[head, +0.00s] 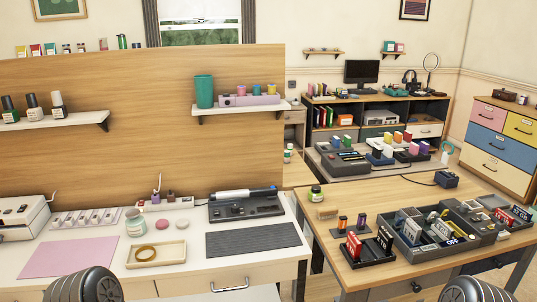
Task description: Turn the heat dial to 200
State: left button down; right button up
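No dial with a readable number 200 can be made out. A dark grey device (246,207) with a white-and-blue rod along its top sits at the back right of the white desk (200,258); small controls on its front are too small to read. A white machine (22,217) stands at the desk's left end, its controls also unclear. I cannot tell which one bears the heat dial. Only rounded black ridged parts of my own arms show at the bottom left and bottom right; neither gripper's fingers are visible.
A dark ribbed mat (253,240) lies before the grey device. A wooden tray (156,254) with a ring, a jar (135,222) and a pink mat (69,257) are on the desk. A wooden table (345,207) with dark organizers (412,243) stands right, across a gap.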

aim_at(235, 209)
jog(key=i+j, duration=0.15)
jog(key=j, duration=0.25)
jog(key=i+j, duration=0.15)
jog(key=j, duration=0.25)
jog(key=i+j, duration=0.15)
jog(key=j, duration=0.2)
jog(key=i+j, duration=0.1)
jog(key=j, duration=0.3)
jog(key=z, duration=1.55)
